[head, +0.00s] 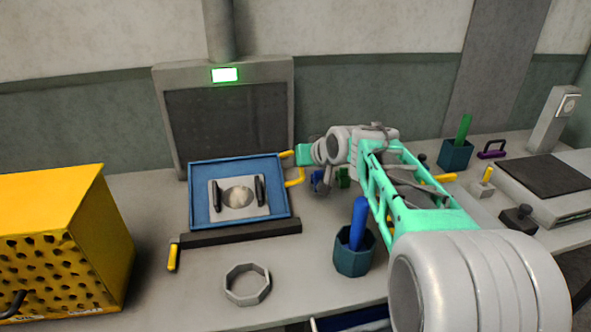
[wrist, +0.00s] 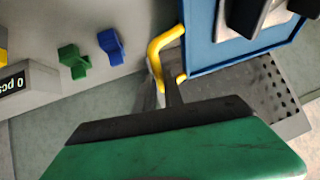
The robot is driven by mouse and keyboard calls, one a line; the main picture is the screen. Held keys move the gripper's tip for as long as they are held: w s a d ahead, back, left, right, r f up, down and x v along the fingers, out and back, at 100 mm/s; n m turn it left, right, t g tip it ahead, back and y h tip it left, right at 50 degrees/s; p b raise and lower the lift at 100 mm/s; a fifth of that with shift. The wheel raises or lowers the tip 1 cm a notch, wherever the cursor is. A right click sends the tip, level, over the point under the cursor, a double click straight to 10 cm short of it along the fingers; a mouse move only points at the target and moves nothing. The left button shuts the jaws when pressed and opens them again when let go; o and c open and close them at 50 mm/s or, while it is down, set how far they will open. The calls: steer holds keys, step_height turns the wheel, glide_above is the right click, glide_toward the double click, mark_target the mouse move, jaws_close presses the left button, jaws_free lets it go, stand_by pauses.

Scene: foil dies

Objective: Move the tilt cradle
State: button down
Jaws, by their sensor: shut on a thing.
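The tilt cradle is a blue tray (head: 202,211) on a dark base bar (head: 240,234), with a yellow handle (head: 301,178) on its right side. Its blue edge (wrist: 200,40) and yellow handle (wrist: 158,48) also show in the wrist view. A grey block with a round hollow and two black grips (head: 222,210) sits in the tray. My gripper (head: 303,155) is at the upper part of the handle and shut on it. The wrist view shows its finger (wrist: 172,95) at the handle; the other finger is not clear. I cannot tell the tray's exact tilt.
A grey framed screen (head: 175,75) with a green light stands behind the cradle. A yellow perforated box (head: 60,240) is at left. A grey octagonal ring (head: 247,285) and a blue-green cup (head: 354,257) stand in front. Green (wrist: 74,62) and blue (wrist: 111,46) small pieces lie near the handle.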

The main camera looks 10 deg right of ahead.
steer(key=shift+d+r, duration=0.1)
steer(key=shift+r, duration=0.2)
steer(key=c, duration=1.6)
jaws_free()
steer(key=shift+s, duration=0.15)
steer(key=shift+o, duration=0.7)
steer(key=shift+f, duration=0.15)
